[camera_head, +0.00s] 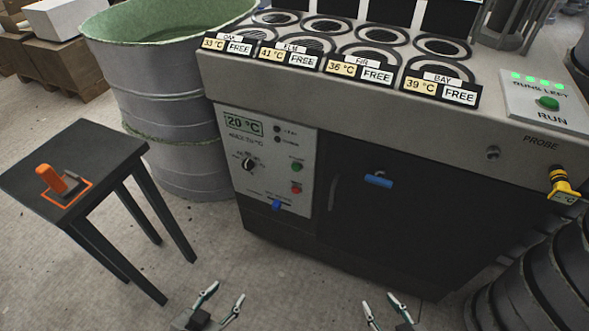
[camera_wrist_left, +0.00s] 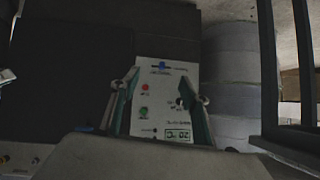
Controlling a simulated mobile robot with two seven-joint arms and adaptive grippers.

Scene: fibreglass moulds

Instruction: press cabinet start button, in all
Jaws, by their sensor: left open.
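The cabinet (camera_head: 400,215) stands in the middle with a pale control panel (camera_head: 268,165) on its front left. The panel carries a 20 °C display (camera_head: 244,124), a black knob (camera_head: 248,164), a green button (camera_head: 297,166), a red button (camera_head: 296,189) below it and a blue slider (camera_head: 277,205). My left gripper (camera_head: 227,292) is open and empty, low in front of the panel. In the left wrist view the panel (camera_wrist_left: 165,105) shows upside down between the open fingers, with the green button (camera_wrist_left: 143,112) in sight. My right gripper (camera_head: 378,299) is open and empty at the bottom.
A black side table (camera_head: 100,160) with an orange-handled device (camera_head: 62,184) stands at left. A large grey drum (camera_head: 165,90) is behind it. Labelled round wells line the cabinet top; a RUN box (camera_head: 545,98) and yellow probe (camera_head: 563,188) are at right. Floor before the cabinet is clear.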

